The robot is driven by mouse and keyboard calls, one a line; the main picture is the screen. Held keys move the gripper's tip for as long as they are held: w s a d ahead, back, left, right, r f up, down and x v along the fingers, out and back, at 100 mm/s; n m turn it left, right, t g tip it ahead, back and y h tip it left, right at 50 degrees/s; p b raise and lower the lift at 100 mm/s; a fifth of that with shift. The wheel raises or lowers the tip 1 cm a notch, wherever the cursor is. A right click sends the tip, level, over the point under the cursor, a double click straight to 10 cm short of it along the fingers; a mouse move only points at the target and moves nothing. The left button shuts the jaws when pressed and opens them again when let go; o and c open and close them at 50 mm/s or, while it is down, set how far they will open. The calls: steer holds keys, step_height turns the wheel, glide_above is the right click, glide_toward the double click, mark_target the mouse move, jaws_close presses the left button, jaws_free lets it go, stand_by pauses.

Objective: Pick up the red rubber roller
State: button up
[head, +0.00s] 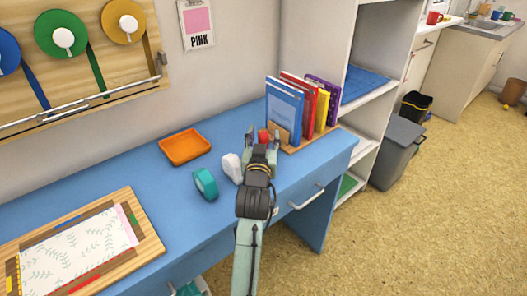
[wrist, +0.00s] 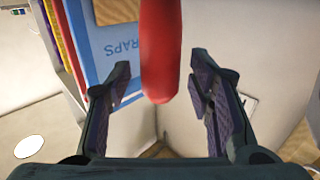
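The red rubber roller (head: 264,135) shows only as a small red patch between my gripper's fingers in the head view, in front of the books. In the wrist view a smooth red rounded end (wrist: 160,50) hangs between the fingers, with a visible gap on both sides; the rest is cut off by the frame's top edge. My gripper (head: 262,142) is over the blue desk near the book rack. In the wrist view my gripper (wrist: 161,80) is open, its fingers apart. I cannot tell what supports the roller.
Upright books (head: 285,108) stand in a wooden rack just behind my gripper. A white object (head: 232,167) and a teal tape roll (head: 205,184) lie to its left. An orange tray (head: 185,147) is farther left. Shelves stand on the right.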

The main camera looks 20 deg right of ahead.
steer(key=c, duration=1.1)
jaws_close()
steer(key=shift+r, duration=0.1)
